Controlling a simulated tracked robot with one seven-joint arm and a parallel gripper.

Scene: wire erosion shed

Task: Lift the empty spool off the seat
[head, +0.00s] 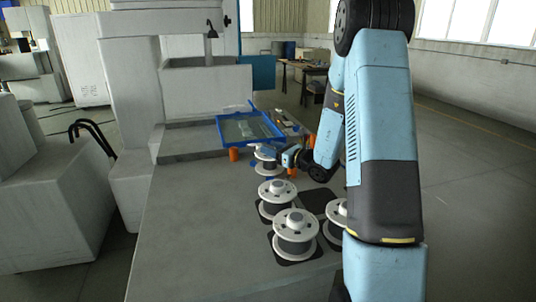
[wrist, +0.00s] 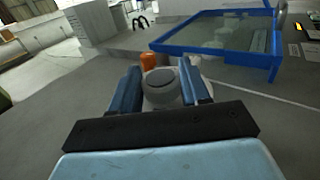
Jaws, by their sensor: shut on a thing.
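A white spool (head: 266,167) stands upright on the far part of the bench, in front of the blue-framed tray. My gripper (head: 280,157) reaches it from the right and is shut on it.
Several wound spools stand on dark pads nearer me, including one just in front (head: 277,190) and a nearer one (head: 295,247). The blue-framed tray (head: 222,131) lies behind, with an orange post (head: 233,154) near its corner. The bench's left side (head: 190,230) is clear.

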